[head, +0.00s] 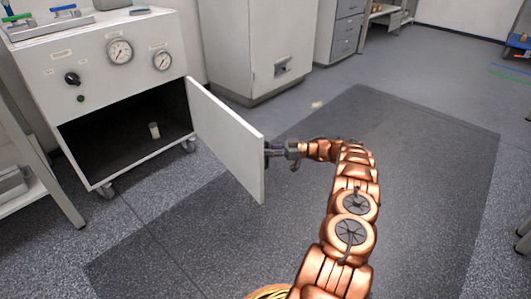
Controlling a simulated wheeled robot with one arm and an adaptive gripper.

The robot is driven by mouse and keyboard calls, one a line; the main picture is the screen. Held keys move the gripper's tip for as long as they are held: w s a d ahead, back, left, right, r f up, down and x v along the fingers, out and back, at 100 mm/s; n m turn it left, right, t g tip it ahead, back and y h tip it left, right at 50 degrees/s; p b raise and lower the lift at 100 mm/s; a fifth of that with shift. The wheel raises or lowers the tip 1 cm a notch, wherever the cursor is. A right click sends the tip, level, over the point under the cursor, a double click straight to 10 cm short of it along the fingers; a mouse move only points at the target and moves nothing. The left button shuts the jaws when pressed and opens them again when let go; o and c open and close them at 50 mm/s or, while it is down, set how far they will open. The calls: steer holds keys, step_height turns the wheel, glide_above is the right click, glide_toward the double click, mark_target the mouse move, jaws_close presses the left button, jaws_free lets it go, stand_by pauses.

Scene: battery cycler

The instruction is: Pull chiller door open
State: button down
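The chiller (134,69) is a white cabinet on castors at the left, with gauges and a dark knob on its front. Its white door (228,138) is swung well open, hinged on the right side of the opening. The dark compartment (110,140) is exposed, with a small pale cup-like object (154,130) inside. My gripper (271,151) is at the outer face of the door, near its free edge. The fingertips are small and partly hidden, so I cannot tell whether they are shut on a handle.
A tall grey cabinet (250,45) stands behind the door, with a drawer unit (343,30) beside it. A metal-legged table (40,150) is at the left edge. A dark floor mat (420,150) leaves open floor around my arm. A small pale object (317,105) lies on the floor.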

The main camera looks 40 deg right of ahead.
steer(key=shift+s+d, duration=0.2)
steer(key=c, duration=1.5)
jaws_free()
steer(key=o, duration=0.4)
steer(key=shift+c, duration=0.2)
steer(key=shift+w, duration=0.1)
steer(key=v, duration=0.7)
steer(key=shift+s, duration=0.2)
steer(key=shift+d, duration=0.1)
steer(key=shift+c, duration=0.2)
